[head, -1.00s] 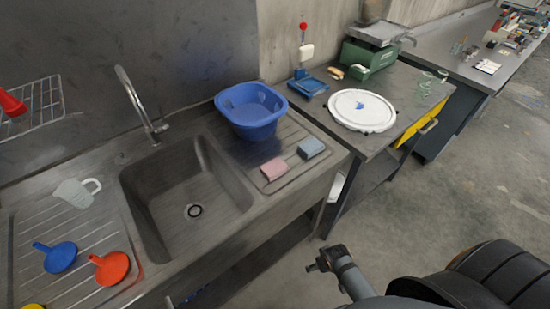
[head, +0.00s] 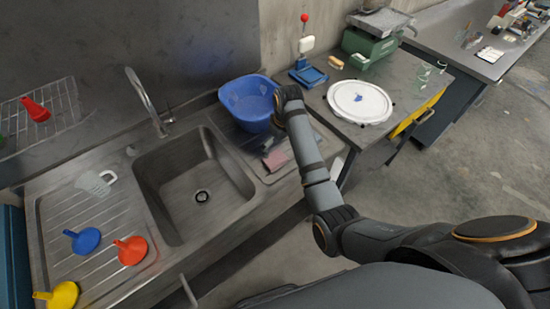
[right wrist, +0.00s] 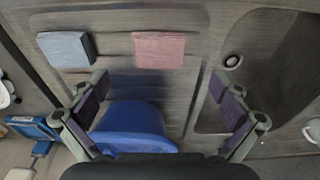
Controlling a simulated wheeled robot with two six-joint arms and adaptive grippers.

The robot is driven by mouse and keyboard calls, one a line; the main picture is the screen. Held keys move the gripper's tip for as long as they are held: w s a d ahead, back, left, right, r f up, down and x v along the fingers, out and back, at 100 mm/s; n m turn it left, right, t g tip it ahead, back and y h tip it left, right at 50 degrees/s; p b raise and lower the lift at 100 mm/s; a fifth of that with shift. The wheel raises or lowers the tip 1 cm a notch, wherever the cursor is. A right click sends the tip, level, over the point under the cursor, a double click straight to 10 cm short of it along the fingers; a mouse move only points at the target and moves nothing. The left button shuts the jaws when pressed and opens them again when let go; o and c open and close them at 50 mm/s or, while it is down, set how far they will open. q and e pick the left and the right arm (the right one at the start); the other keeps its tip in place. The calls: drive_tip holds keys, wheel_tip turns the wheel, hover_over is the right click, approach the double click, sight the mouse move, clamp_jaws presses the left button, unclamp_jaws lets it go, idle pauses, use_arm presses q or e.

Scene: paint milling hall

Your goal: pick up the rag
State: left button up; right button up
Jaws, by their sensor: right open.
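Two folded cloths lie on the ribbed drainboard right of the sink. The pink one (head: 275,160) shows in the head view and in the right wrist view (right wrist: 159,49). The blue-grey one (right wrist: 66,49) shows beside it in the right wrist view; in the head view my right arm mostly hides it. Which one is the rag, I cannot tell. My right gripper (right wrist: 160,90) is open and empty above the drainboard, between the cloths and the blue basin (head: 246,100). The pink cloth lies ahead of the gap between its fingers, apart from them. My left gripper is not in view.
The blue basin also shows between the fingers in the right wrist view (right wrist: 131,126). The sink bowl (head: 190,185) is empty, with a faucet (head: 146,100) behind it. A white lid (head: 360,102) lies on the right bench.

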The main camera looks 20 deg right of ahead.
drive_tip(key=p, duration=0.1)
hover_over(275, 158)
drive_tip(key=s, duration=0.2)
wheel_tip(275, 158, down, 4)
drive_tip(key=shift+w+d+r, duration=0.1)
drive_tip(key=shift+w+d, duration=0.05)
drive_tip(key=shift+w+f, duration=0.1)
drive_tip(key=shift+f, duration=0.25)
drive_tip(key=shift+w+f+p, duration=0.1)
drive_tip(key=shift+f+p, duration=0.1)
drive_tip(key=shift+p, duration=0.1)
drive_tip(key=f, duration=0.1)
drive_tip(key=f+p, duration=0.1)
drive_tip(key=f, duration=0.1)
drive_tip(key=shift+w+f, duration=0.3)
drive_tip(key=shift+w, duration=0.1)
drive_tip(key=shift+w+f, duration=0.15)
drive_tip(key=shift+f, duration=0.4)
drive_tip(key=c, duration=0.9)
